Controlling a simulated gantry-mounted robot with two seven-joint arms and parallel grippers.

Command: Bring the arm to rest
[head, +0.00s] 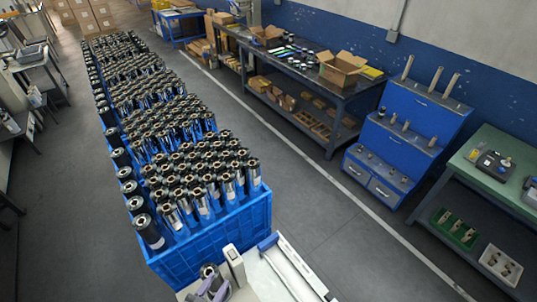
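What appears to be my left gripper (216,289) shows at the bottom edge of the head view, in grey and purple parts, partly cut off by the frame. A dark round end like that of a roll (208,270) is close beside it; I cannot tell whether the gripper touches it. The finger opening is too small and cut off to read. My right gripper is not in view.
A long blue crate row (225,236) packed with upright dark and silver rolls fills the left-centre. A white machine surface (262,281) lies at the bottom. A blue stepped cabinet (408,130), a dark workbench (300,72) and a green-topped table (490,170) stand right. Grey floor between is clear.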

